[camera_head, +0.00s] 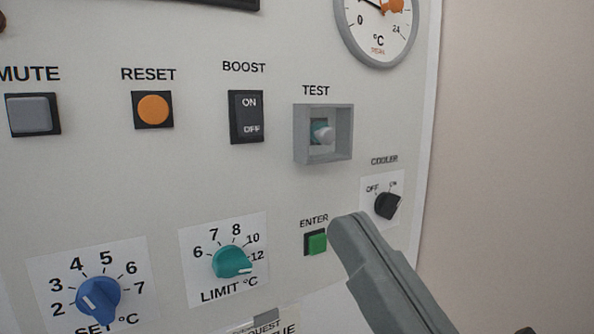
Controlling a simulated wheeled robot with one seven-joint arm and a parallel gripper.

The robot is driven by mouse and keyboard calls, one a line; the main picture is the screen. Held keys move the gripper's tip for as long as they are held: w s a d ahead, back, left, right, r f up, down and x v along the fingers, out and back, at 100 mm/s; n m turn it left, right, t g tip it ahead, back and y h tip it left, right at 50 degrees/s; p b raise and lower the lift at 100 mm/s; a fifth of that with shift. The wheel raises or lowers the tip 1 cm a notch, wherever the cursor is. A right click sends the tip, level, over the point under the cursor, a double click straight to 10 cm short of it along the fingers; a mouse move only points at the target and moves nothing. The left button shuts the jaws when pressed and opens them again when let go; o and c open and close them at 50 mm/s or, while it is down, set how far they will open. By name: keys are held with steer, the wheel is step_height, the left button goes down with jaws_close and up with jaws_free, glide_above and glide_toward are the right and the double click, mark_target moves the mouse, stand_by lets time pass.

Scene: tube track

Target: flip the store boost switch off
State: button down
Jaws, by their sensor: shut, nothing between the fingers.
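The boost switch (246,117) is a black rocker on the light grey panel, under the word BOOST. ON is printed on its upper half and OFF on its lower half; I cannot tell for sure which half is pressed in. My gripper (350,222) is a grey shape at the lower right, shut and empty. Its tip is below and to the right of the boost switch, apart from it, just right of the green ENTER button (316,243). Nothing covers the switch.
The TEST button (322,133) sits in a raised square guard right of the switch. An orange RESET button (153,109) is to its left. The COOLER knob (387,205), teal LIMIT knob (231,262) and blue SET knob (98,298) are lower. The panel's right edge borders a bare wall.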

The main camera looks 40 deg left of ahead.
mark_target(262, 129)
steer(key=shift+w+a+f+p+x, duration=0.1)
steer(key=shift+a+f+p+x, duration=0.45)
steer(key=shift+x, duration=1.55)
steer(key=shift+w+d+f+p+x, duration=0.15)
steer(key=shift+p+x, duration=0.7)
steer(key=shift+x, duration=1.25)
steer(key=shift+w+a+f+p+x, duration=0.1)
steer(key=shift+a+f+p+x, duration=0.45)
steer(key=shift+x, duration=1.55)
steer(key=shift+d, duration=0.2)
